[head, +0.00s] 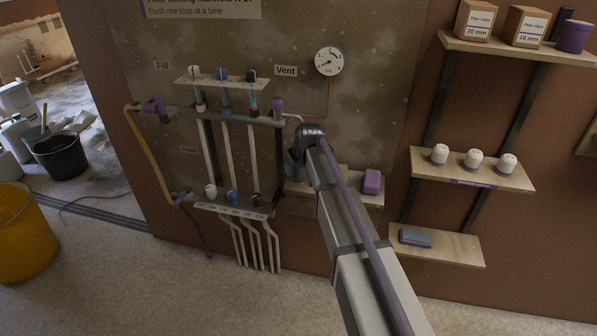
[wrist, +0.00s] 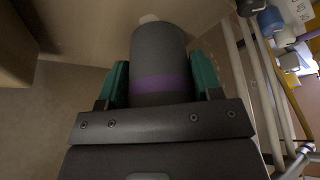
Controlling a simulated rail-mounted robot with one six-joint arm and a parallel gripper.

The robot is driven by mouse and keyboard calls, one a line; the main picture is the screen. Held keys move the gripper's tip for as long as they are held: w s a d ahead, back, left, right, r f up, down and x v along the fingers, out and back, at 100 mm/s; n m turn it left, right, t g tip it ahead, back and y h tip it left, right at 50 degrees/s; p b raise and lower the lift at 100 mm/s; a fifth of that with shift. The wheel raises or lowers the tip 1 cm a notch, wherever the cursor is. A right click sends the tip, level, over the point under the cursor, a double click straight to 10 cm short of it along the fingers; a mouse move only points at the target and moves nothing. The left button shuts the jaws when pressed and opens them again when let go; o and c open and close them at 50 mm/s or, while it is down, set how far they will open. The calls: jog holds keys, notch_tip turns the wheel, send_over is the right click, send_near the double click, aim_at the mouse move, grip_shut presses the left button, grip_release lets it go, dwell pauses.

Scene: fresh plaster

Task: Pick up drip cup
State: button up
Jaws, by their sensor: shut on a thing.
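A dark grey cylinder with a purple band, which looks like the drip cup (wrist: 158,50), fills the upper middle of the wrist view. My gripper (wrist: 160,78) is shut on its sides, with one green finger on the left and one on the right. A pale piece shows just past the cup's far end. In the head view my arm reaches to the small wooden shelf (head: 340,196) right of the manifold. My fingers and the held cup cannot be made out clearly there, behind my arm.
The manifold (head: 235,116) with its valves and pipes is close on the left. A purple block (head: 372,181) sits on the small shelf. The pressure gauge (head: 329,61) is above. Shelves with white caps (head: 472,157) and boxes (head: 526,27) are on the right.

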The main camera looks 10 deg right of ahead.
jog(key=shift+c, duration=0.5)
jog(key=shift+r, duration=0.15)
jog(key=shift+r+p, duration=0.3)
jog(key=shift+p, duration=0.15)
jog(key=s+d, duration=0.2)
jog(key=s, duration=0.6)
jog(key=s+d, duration=0.2)
jog(key=s, duration=0.7)
jog(key=shift+s+d+f, duration=0.15)
jog(key=shift+s+d, duration=0.05)
jog(key=shift+d, duration=0.2)
